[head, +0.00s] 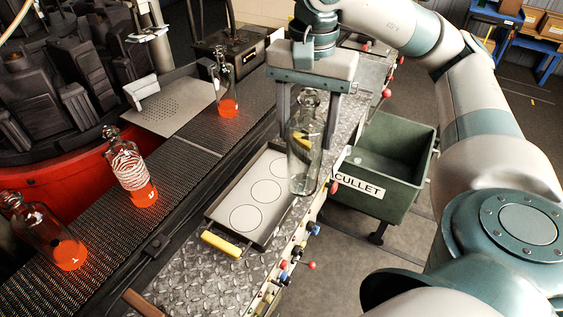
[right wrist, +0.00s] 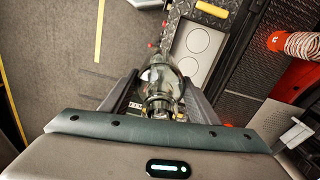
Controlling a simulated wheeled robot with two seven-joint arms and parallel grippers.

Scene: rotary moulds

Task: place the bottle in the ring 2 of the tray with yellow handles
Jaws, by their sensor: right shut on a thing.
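A clear glass bottle (head: 303,160) hangs upright in my right gripper (head: 308,110), which is shut on its neck. In the right wrist view the bottle (right wrist: 160,80) shows between the fingers of the gripper (right wrist: 158,100). The tray (head: 211,215) lies on the diamond-plate ledge, with a yellow handle (head: 221,244) at its near end and several printed rings on its pale floor. The bottle is over or beside the tray's right side and hides part of it; I cannot tell its height. My left gripper is not in view.
Bottles with glowing orange bases stand on the dark conveyor: one at the back (head: 226,90), one wrapped in white spiral (head: 130,170), one at front left (head: 55,240). A green CULLET bin (head: 400,150) stands right of the ledge. Coloured knobs (head: 312,265) line the ledge's edge.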

